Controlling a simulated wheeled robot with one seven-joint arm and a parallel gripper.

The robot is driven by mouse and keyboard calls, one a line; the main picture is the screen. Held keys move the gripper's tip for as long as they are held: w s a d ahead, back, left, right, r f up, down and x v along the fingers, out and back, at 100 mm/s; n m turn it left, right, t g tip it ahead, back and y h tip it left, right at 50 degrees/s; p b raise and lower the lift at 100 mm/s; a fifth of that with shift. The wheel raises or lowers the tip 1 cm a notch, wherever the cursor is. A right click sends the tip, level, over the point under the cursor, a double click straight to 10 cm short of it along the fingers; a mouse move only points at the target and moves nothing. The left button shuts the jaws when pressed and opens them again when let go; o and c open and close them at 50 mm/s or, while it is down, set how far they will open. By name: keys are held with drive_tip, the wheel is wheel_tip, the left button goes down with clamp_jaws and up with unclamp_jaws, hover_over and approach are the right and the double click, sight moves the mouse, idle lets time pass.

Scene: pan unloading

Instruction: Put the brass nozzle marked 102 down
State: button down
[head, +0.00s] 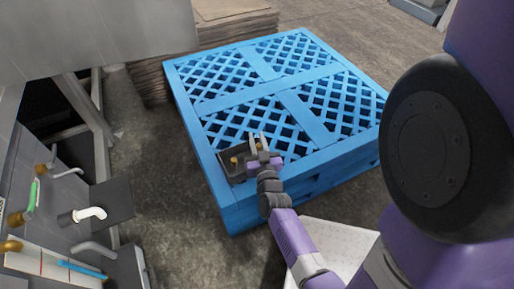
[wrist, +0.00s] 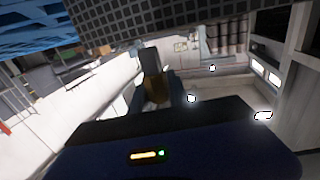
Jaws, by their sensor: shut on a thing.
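My gripper (head: 257,139) is over the dark tray (head: 233,174) at the near left corner of the blue pallet (head: 215,133). It is shut on a brass nozzle, which shows as a dim brass piece between the fingers in the wrist view (wrist: 157,90). I cannot read any number on it. Another small brass piece (head: 234,161) shows at the tray, just left of my gripper. My gripper hides part of the tray. I cannot tell whether the held nozzle touches the tray.
At the left, a grey work surface holds a white elbow pipe (head: 89,214), a green-handled part (head: 33,195) and a blue stick (head: 82,269). Stacked brown sheets (head: 150,82) stand behind the pallet. Most of the pallet top is clear. A white perforated surface (head: 338,243) lies below my arm.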

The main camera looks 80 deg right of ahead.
sight(257, 146)
drive_tip(key=shift+f+b, duration=0.7)
drive_tip(key=shift+f, duration=1.05)
drive_tip(key=shift+f+b, duration=0.4)
drive_tip(key=shift+f, duration=0.25)
drive_tip(key=c, duration=1.3)
unclamp_jaws()
drive_tip(key=shift+o, duration=0.2)
drive_tip(key=shift+r, duration=0.15)
